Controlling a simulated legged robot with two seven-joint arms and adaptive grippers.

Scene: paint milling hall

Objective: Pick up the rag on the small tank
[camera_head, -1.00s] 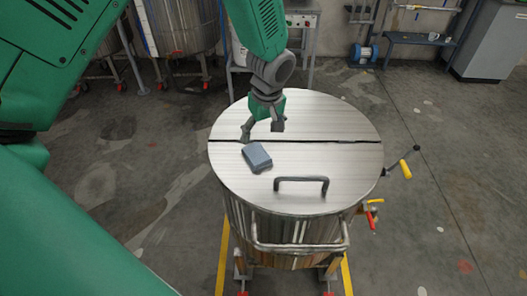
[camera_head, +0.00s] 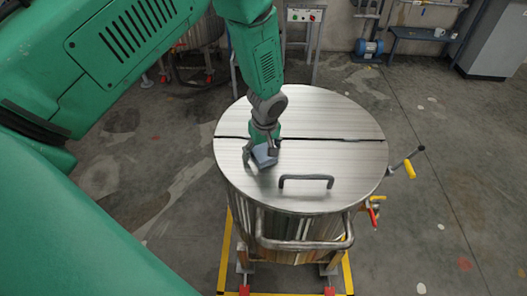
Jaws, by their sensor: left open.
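The rag (camera_head: 264,156) is a small folded blue-grey cloth lying on the metal lid of the small tank (camera_head: 340,178), left of the lid's dark handle (camera_head: 306,181). My left gripper (camera_head: 259,154) points down from above, right at the rag. Its fingers are open, one on the left side of the rag and one on the right, and they hide part of it. I cannot tell whether the fingers touch the cloth. My right gripper does not show.
The tank has a bent rail (camera_head: 303,243) at the front and a yellow-handled crank (camera_head: 408,168) at its right. A blue motor (camera_head: 368,47) and a bench (camera_head: 422,34) stand at the back.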

